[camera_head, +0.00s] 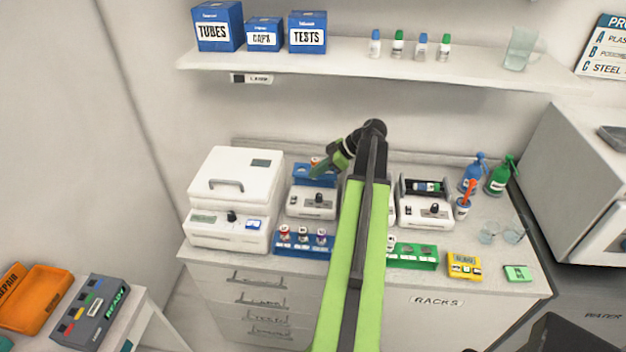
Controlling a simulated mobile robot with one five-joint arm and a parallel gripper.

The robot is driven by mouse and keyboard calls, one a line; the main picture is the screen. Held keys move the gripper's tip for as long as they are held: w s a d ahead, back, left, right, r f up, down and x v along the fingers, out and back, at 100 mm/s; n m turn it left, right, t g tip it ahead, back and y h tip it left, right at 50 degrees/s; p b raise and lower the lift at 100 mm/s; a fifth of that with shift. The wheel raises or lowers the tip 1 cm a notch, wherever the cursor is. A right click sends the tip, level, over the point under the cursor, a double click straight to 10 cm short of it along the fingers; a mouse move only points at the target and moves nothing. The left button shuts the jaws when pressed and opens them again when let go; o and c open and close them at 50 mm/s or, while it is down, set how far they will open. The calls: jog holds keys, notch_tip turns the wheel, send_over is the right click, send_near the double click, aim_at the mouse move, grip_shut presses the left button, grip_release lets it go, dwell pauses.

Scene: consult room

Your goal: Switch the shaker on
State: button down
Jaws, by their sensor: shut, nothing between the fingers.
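A small white device with a blue tray on top, which looks like the shaker (311,207), stands on the counter right of the big white lidded machine. Its front has a dark knob and a small switch at the left; I cannot read the switch's position.
The white lidded machine (233,185) stands left. A tube roller (425,212) stands right; another device between is mostly hidden by my arm. A blue rack (303,251) and green rack (413,263) lie along the front. Spray bottles (500,177) stand back right.

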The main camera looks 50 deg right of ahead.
jog(key=b, duration=0.5)
send_over(293, 196)
jog(key=s+d, duration=0.2)
jog(key=f, duration=0.6)
jog(key=shift+s+a+f, duration=0.15)
jog(key=shift+s+a, duration=0.05)
notch_tip(293, 196, down, 2)
jog(key=b, duration=0.2)
jog(key=shift+f+b, duration=0.25)
jog(key=shift+b, duration=0.05)
jog(key=shift+f+b, duration=0.35)
jog(key=shift+b, duration=0.05)
